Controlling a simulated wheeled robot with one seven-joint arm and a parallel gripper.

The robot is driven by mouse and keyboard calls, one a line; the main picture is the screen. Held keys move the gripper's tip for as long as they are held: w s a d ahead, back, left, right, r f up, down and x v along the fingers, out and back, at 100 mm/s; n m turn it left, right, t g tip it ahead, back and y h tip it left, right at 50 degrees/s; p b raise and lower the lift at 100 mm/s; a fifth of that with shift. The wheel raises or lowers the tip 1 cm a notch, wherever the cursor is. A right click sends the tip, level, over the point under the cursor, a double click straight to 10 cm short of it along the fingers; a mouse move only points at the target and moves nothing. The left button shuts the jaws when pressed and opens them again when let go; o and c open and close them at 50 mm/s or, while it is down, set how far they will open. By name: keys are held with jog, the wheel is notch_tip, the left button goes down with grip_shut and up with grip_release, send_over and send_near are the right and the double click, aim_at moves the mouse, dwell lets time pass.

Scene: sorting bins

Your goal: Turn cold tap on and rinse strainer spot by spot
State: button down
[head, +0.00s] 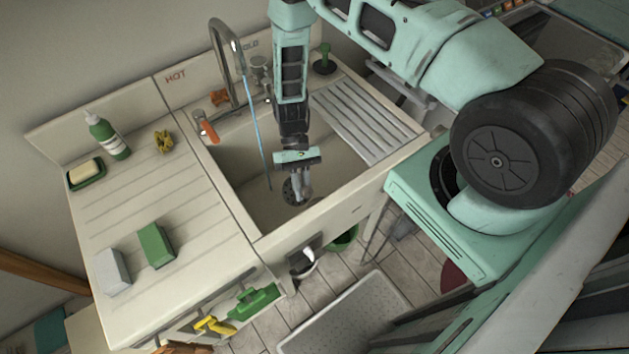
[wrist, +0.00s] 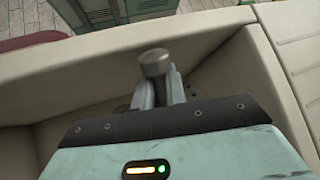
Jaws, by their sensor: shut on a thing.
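The strainer (head: 288,193) is a dark, perforated disc low in the sink basin (head: 235,165). My gripper (head: 300,189) points down into the basin and is shut on the strainer's knob. The round, grey-brown knob (wrist: 154,63) shows between the fingers in the wrist view, where the gripper (wrist: 160,90) hides most of the disc. A thin blue water stream (head: 258,125) falls from the curved faucet (head: 222,60) into the basin, left of the strainer. The metal cold tap (head: 260,68) stands by the COLD label, partly behind my arm.
A ribbed drainboard (head: 365,120) lies right of the basin. An orange-handled item (head: 207,130) is on the left rim. The left counter holds a green bottle (head: 108,138), soap dish (head: 87,178), yellow scrubber (head: 162,141), green sponge (head: 155,245) and grey block (head: 112,270).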

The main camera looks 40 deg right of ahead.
aim_at(289, 197)
jog(key=a+r+m+y, duration=0.1)
jog(key=r, duration=0.1)
jog(key=w+a+r+m+t+y+p, duration=0.1)
jog(key=r, duration=0.1)
jog(key=a+r+m+t+y, duration=0.1)
jog(key=r, duration=0.1)
jog(key=shift+w+a+y+p, duration=0.15)
jog(key=shift+a+y+p, duration=0.15)
jog(key=shift+y, duration=0.1)
jog(key=w+a+r+m+t+y+p, duration=0.2)
jog(key=w+a+r+m+t, duration=0.1)
jog(key=r, duration=0.6)
jog(key=w+d+f+b, duration=0.1)
jog(key=w+b, duration=0.2)
jog(key=w, duration=0.4)
jog(key=w+d+f+b, duration=0.1)
jog(key=w+d+b, duration=0.1)
jog(key=w, duration=0.5)
jog(key=shift+f+y+b, duration=0.3)
jog(key=shift+f+b, duration=0.05)
jog(key=shift+b, duration=0.55)
jog(key=shift+s+d, duration=0.2)
jog(key=shift+s, duration=0.1)
jog(key=shift+w, duration=0.15)
jog(key=shift+w+b, duration=0.35)
jog(key=shift+w, duration=0.1)
jog(key=shift+s, duration=0.1)
